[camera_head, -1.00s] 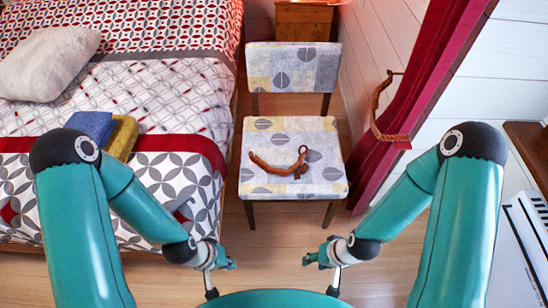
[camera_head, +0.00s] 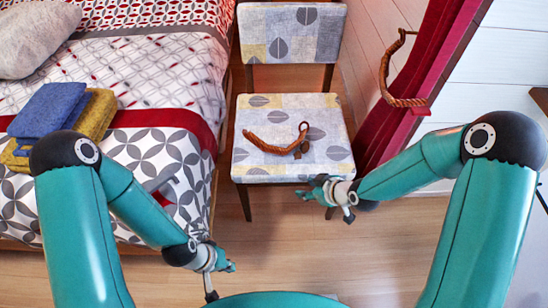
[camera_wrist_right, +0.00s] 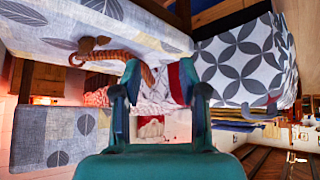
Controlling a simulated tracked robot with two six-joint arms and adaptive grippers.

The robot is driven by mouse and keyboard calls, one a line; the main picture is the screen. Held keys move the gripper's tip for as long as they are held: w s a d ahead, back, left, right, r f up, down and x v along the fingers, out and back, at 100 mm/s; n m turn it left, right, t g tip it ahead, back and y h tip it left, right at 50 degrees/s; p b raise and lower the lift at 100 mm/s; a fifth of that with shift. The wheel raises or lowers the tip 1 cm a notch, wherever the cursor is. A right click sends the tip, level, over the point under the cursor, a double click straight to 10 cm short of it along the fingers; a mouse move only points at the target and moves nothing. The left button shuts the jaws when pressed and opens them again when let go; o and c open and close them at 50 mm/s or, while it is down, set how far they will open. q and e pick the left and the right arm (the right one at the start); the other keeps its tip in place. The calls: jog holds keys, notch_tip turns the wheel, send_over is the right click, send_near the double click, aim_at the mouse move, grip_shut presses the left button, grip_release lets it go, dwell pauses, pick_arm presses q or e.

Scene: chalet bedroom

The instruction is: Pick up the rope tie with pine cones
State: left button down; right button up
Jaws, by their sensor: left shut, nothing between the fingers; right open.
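The rope tie (camera_head: 277,145), a brown twisted cord with small pine cones (camera_head: 300,150) at its right end, lies on the patterned chair seat (camera_head: 262,174). In the right wrist view, which appears upside down, the rope tie (camera_wrist_right: 122,56) lies on the seat, beyond and to the left of the fingers. My right gripper (camera_head: 310,188) is open and empty, just off the seat's front right corner and apart from the rope. Its two fingers (camera_wrist_right: 157,92) also show in the wrist view. My left gripper (camera_head: 229,266) is shut and empty, low in front of the chair.
A bed (camera_head: 150,87) with folded blue and yellow towels (camera_head: 48,108) stands left of the chair. A red curtain (camera_head: 385,130) hangs to the right, with a similar rope (camera_head: 384,80) at its side. The chair backrest (camera_head: 290,33) rises behind the seat. Wooden floor (camera_head: 290,235) is clear in front.

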jog(key=w+a+n+t+y+b, duration=0.1)
jog(key=w+a+n+t+b, duration=0.15)
jog(key=w+n+b, duration=0.5)
jog(key=b, duration=0.2)
send_near(270, 150)
jog(key=shift+t+y, duration=0.25)
jog(key=shift+y, duration=0.05)
jog(key=w+f, duration=0.1)
jog(key=w+a+f, duration=0.1)
jog(key=w+f, duration=0.1)
jog(key=shift+w+a+f, duration=0.1)
jog(key=shift+a+f, duration=0.15)
jog(key=shift+f, duration=0.1)
jog(key=shift+a+b+x, duration=0.25)
jog(key=shift+b+x, duration=0.25)
jog(key=shift+x, duration=2.2)
pick_arm(q)
notch_tip(270, 150, down, 13)
jog(key=shift+f, duration=0.15)
pick_arm(e)
jog(key=shift+r, duration=0.25)
grip_shut()
